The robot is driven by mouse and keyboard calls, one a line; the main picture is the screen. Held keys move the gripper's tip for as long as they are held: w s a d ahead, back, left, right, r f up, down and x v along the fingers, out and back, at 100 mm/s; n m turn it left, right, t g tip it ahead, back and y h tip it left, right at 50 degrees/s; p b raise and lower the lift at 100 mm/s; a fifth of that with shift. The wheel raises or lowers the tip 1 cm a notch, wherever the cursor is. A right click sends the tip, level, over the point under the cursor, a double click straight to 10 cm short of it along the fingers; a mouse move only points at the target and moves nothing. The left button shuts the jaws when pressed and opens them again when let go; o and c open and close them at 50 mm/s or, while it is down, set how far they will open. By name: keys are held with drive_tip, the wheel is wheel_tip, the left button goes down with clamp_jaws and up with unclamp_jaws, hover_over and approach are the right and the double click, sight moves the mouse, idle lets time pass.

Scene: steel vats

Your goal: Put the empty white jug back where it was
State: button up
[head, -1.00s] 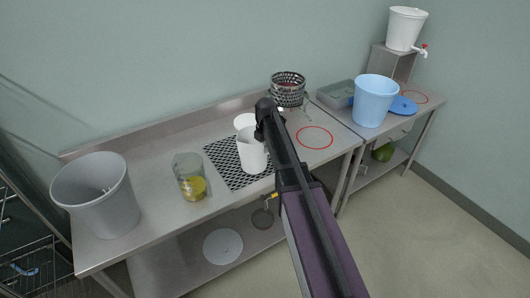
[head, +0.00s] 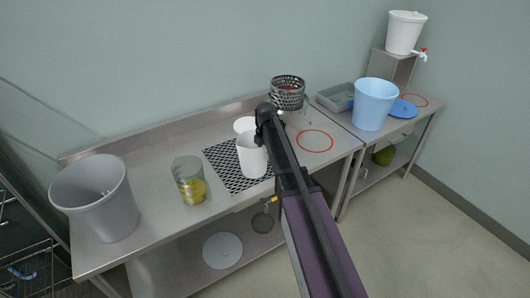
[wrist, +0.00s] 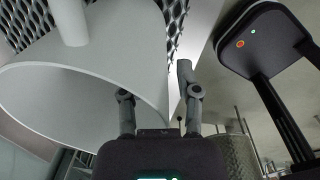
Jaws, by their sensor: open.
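A white jug (head: 252,158) stands upright on a black perforated mat (head: 222,163) on the steel table. A second white vessel (head: 243,124) shows partly behind it. My gripper (head: 262,134) is open at the right side of the front jug's rim, and my arm hides part of this area. In the wrist view, white jug wall (wrist: 90,95) fills the upper left. My open gripper (wrist: 160,100) has one finger in front of that white wall and the other just right of its edge. I cannot tell whether either finger touches it.
A glass jar with yellow contents (head: 189,182) and a large grey bucket (head: 97,200) stand to the left. A red ring (head: 315,131) marks bare table to the right. A metal basket (head: 288,92) and blue bucket (head: 374,105) stand farther right.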

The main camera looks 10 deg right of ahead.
drive_tip(key=shift+r, duration=0.2)
wheel_tip(320, 180, up, 12)
drive_tip(key=p, duration=1.2)
drive_tip(key=shift+s+d, duration=0.15)
drive_tip(key=shift+s, duration=0.1)
drive_tip(key=shift+s, duration=0.1)
idle(0.5)
drive_tip(key=s+a+m, duration=0.1)
drive_tip(key=s+m, duration=1.1)
drive_tip(key=s+a+m, duration=0.2)
drive_tip(key=s+m, duration=1)
drive_tip(key=shift+s+a+g, duration=0.25)
drive_tip(key=shift+g, duration=0.05)
